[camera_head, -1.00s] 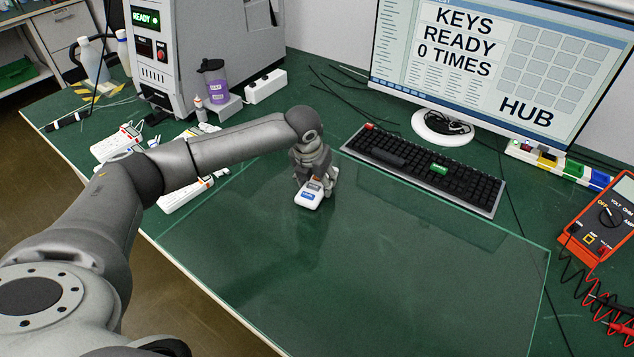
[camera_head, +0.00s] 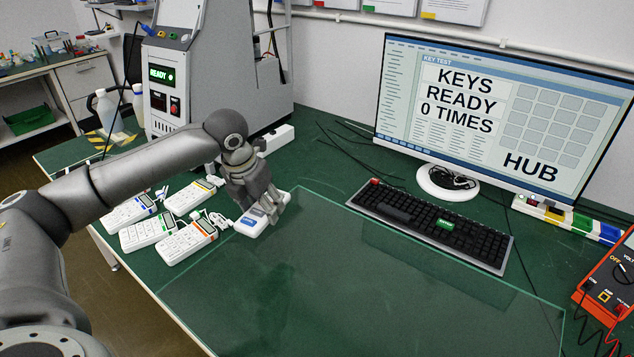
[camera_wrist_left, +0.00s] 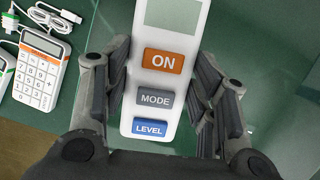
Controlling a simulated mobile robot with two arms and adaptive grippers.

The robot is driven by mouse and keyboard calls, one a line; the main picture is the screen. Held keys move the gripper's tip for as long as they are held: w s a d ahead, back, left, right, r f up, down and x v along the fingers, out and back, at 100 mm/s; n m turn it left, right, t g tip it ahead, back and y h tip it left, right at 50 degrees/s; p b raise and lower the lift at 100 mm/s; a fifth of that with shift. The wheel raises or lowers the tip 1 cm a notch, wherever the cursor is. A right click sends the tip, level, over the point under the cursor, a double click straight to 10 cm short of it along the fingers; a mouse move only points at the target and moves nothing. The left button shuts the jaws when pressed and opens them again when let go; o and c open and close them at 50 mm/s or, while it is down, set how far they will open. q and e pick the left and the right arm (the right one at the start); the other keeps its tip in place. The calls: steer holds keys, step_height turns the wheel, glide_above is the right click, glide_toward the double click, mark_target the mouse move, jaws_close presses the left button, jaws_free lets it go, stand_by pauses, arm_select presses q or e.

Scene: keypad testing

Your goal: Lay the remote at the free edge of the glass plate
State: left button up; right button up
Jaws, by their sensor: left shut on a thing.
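The remote (camera_head: 252,226) is white with a grey screen and orange, grey and blue buttons. My left gripper (camera_head: 264,210) is shut on it, with a finger on each long side. In the left wrist view the remote (camera_wrist_left: 160,95) lies between the fingers, its ON, MODE and LEVEL buttons showing. In the head view the remote is at the upper left corner of the clear glass plate (camera_head: 350,290). I cannot tell whether it touches the surface. My right gripper is not in view.
Several white keypads with cables, one with an orange mark (camera_head: 188,240), lie left of the plate. A black keyboard (camera_head: 430,222) and a monitor (camera_head: 500,110) stand behind it. A red multimeter (camera_head: 608,275) is at the right. The plate's middle is clear.

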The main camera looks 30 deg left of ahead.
arm_select(q)
steer(key=shift+s+a+r, duration=0.1)
steer(key=shift+s+d+n, duration=0.1)
steer(key=shift+d+n, duration=0.5)
steer(key=s+d+n+g+p, duration=0.2)
steer(key=s+d+n, duration=0.5)
steer(key=n, duration=1)
steer(key=s+d+n+g+p, duration=0.1)
steer(key=s+d+n+g, duration=0.3)
steer(key=d+n, duration=0.9)
steer(key=s+r+n, duration=0.1)
steer(key=s+n, duration=0.1)
steer(key=n, duration=0.2)
steer(key=shift+s+g+p, duration=0.35)
steer(key=shift+g, duration=0.05)
steer(key=shift+f, duration=0.1)
